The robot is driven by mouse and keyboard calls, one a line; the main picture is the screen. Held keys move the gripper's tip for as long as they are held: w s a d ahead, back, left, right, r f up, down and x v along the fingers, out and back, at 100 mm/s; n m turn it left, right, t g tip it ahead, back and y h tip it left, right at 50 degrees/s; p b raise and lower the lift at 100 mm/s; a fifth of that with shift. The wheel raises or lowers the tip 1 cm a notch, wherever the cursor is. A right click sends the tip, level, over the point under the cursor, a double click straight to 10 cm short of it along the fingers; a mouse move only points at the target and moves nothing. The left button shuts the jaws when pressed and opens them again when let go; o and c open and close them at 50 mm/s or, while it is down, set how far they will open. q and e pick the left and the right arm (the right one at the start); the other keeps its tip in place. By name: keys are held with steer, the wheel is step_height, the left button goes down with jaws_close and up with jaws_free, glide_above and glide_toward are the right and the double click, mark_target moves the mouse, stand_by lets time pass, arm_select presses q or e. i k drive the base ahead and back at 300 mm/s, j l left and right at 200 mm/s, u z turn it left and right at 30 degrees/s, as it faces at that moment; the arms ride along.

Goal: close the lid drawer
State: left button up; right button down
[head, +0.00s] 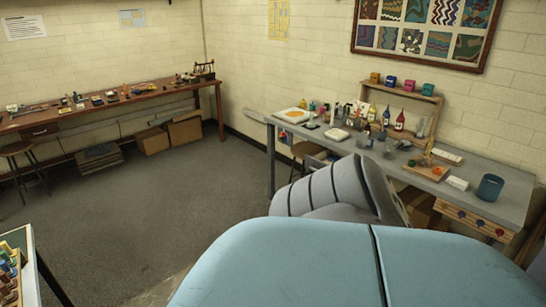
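A wooden drawer unit (474,219) with red and blue round marks on its front sits under the right end of the grey table. Another wooden drawer front (39,131) shows under the left end of the brown bench. I cannot tell which of them is the lid drawer, or whether either stands open. Neither of my grippers is in view. A large blue part and a grey ribbed part, apparently of my own body, fill the lower middle and hide some of the space beneath the grey table.
The grey table (516,190) carries bottles, a wooden tray (426,172) and a dark blue-grey cup (490,187). The brown bench (205,84) stands along the back wall, with a stool (18,148) at left. The carpet between is clear.

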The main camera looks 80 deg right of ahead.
mark_target(320, 162)
steer(key=z, duration=3)
steer(key=i+l+z, duration=0.25)
steer(key=i, duration=1.2)
steer(key=i+j+z, duration=0.3)
steer(key=i, duration=1.1)
steer(key=l, duration=0.1)
